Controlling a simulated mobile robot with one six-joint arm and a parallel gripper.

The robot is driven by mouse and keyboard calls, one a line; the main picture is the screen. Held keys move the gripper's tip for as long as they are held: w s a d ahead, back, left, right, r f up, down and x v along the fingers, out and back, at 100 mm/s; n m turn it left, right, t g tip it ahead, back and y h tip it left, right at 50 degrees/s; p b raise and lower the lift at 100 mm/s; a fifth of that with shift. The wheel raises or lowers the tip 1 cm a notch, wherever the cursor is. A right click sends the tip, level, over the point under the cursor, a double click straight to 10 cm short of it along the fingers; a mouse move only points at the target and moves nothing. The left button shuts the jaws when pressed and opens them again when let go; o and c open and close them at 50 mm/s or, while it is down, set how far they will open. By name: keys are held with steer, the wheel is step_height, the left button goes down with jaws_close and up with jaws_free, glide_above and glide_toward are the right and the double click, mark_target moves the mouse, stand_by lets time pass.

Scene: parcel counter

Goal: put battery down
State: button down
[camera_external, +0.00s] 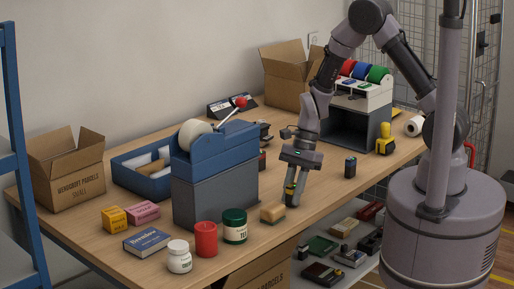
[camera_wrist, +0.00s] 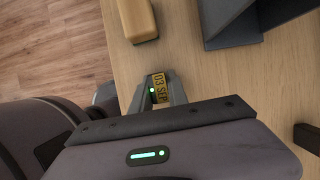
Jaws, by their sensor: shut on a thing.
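My gripper (camera_external: 292,199) is low over the front part of the wooden table, right of the tan block. It is shut on the battery (camera_wrist: 158,86), a small dark thing with a yellow label reading "03 SEP" and a small green light. The battery also shows in the external view as a yellow and dark patch (camera_external: 290,187) between the fingers. The fingers cover much of it. I cannot tell whether its underside touches the table (camera_wrist: 187,65).
The tan block (camera_external: 272,212) lies just left of my gripper. The blue-grey tape dispenser stand (camera_external: 213,190) rises behind it. A small black block (camera_external: 350,166) stands to the right. The table's front edge is close, with a shelf of goods below. Bare wood lies between gripper and black block.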

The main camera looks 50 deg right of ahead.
mark_target(292, 185)
step_height(292, 185, up, 10)
steer(key=p, duration=0.4)
steer(key=shift+p, duration=0.3)
steer(key=w+d+f+m+t, duration=0.1)
steer(key=w+d+m, duration=0.1)
steer(key=d, duration=0.4)
steer(key=w+d+f+m+t+b, duration=0.1)
steer(key=w+d+f+m, duration=0.1)
steer(key=d+m, duration=0.2)
steer(key=w+d+f+m+t+h+b, duration=0.1)
steer(key=w+d+m, duration=0.1)
steer(key=d, duration=0.8)
steer(key=shift+w+f+m, duration=0.2)
steer(key=shift+f+m, duration=0.15)
steer(key=shift+m, duration=0.25)
steer(key=w, duration=0.5)
steer(key=w+d+f, duration=0.1)
steer(key=w, duration=0.4)
steer(key=w+d, duration=0.1)
steer(key=w, duration=0.4)
steer(key=shift+f+b, duration=0.3)
steer(key=shift+b, duration=0.05)
steer(key=f, duration=0.1)
steer(key=f+b, duration=0.1)
steer(key=f, duration=0.1)
steer(key=shift+w+f, duration=0.3)
steer(key=shift+w, duration=0.05)
